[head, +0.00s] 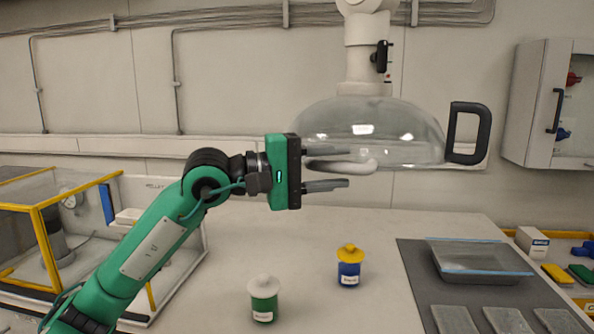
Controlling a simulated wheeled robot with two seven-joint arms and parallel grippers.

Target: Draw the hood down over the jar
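The hood (400,128) is a clear dome hanging from a white jointed arm (368,55) above the bench. It has a black handle (468,133) on its right side and a pale bar handle (350,165) on its near lower rim. My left gripper (347,169) is open at that rim, with the pale handle between its fingers in the picture; I cannot tell whether it touches. A blue jar (349,272) with a yellow lid stands upright below the hood. A green jar (264,305) with a white lid stands nearer and left. My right gripper is out of view.
A yellow-framed clear enclosure (48,240) stands at the left. A dark mat (425,285) at the right bears a clear tray (478,262) and several grey plates. A wall cabinet (537,105) is at upper right. The bench behind the jars is clear.

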